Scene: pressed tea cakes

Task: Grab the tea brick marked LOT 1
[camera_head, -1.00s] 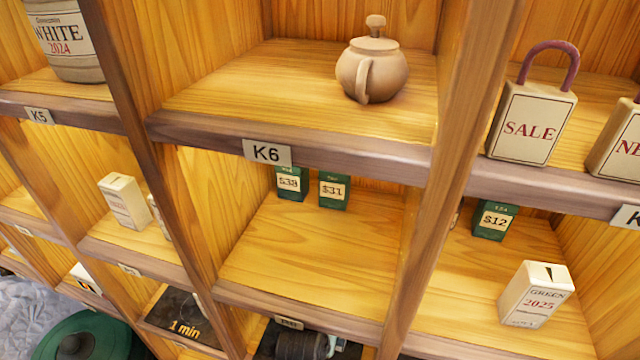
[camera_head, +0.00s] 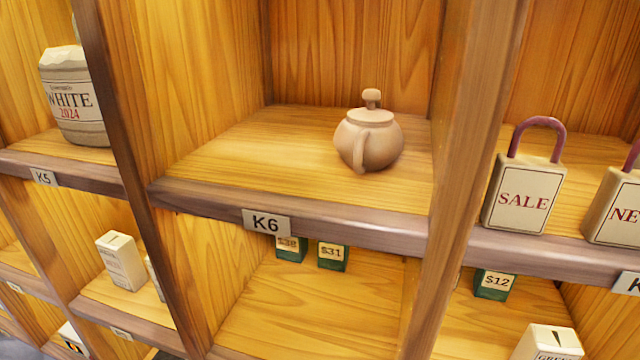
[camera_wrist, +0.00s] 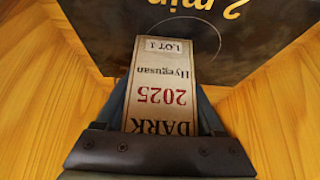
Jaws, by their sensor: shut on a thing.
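The tea brick (camera_wrist: 163,72) shows in the wrist view with a pale label reading DARK, 2025, Hyegusan and LOT 1, upside down in the picture. My gripper (camera_wrist: 164,98) is shut on it, with one dark finger on each side. The LOT 1 end points away from the gripper. The brick's lower end is hidden by the gripper's body. My gripper does not show in the head view.
A dark panel marked 2 min (camera_wrist: 255,40) stands just beyond the brick, with wooden surfaces (camera_wrist: 40,85) around. The head view shows shelf compartments with a teapot (camera_head: 368,140) above the K6 tag (camera_head: 267,222), a SALE block (camera_head: 523,195) and small green boxes (camera_head: 332,257).

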